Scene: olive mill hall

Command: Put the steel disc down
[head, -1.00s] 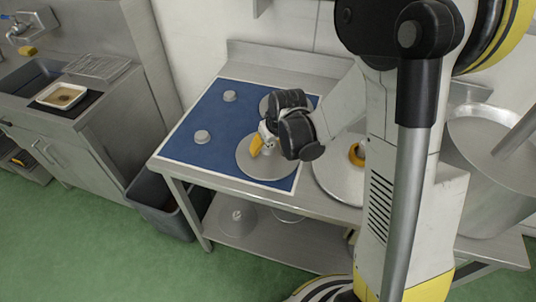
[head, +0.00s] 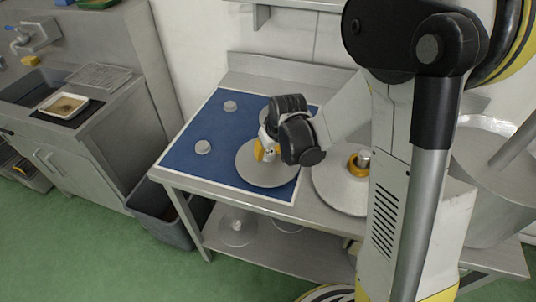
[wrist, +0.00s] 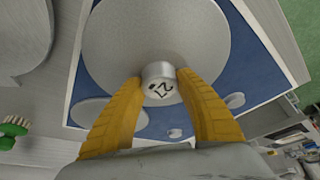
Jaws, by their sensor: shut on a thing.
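The steel disc (head: 262,177) is a wide, flat grey plate with a short central knob. It is over the front right part of the blue mat (head: 190,158); whether it touches the mat I cannot tell. My gripper (head: 266,151) is shut on the knob from above. In the wrist view, the yellow fingers of my gripper (wrist: 160,95) stand on either side of the knob, whose top has dark markings. The disc (wrist: 150,30) spreads out beyond them and looks level. My wrist hides part of the mat behind the disc.
Two small grey knobs (head: 230,106) (head: 203,147) show on the mat's left half. Another disc with a yellow ring (head: 357,163) lies right of the mat. A large steel vessel (head: 490,190) stands further right. Mat at left is mostly free. A green brush (wrist: 14,130) shows in the wrist view.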

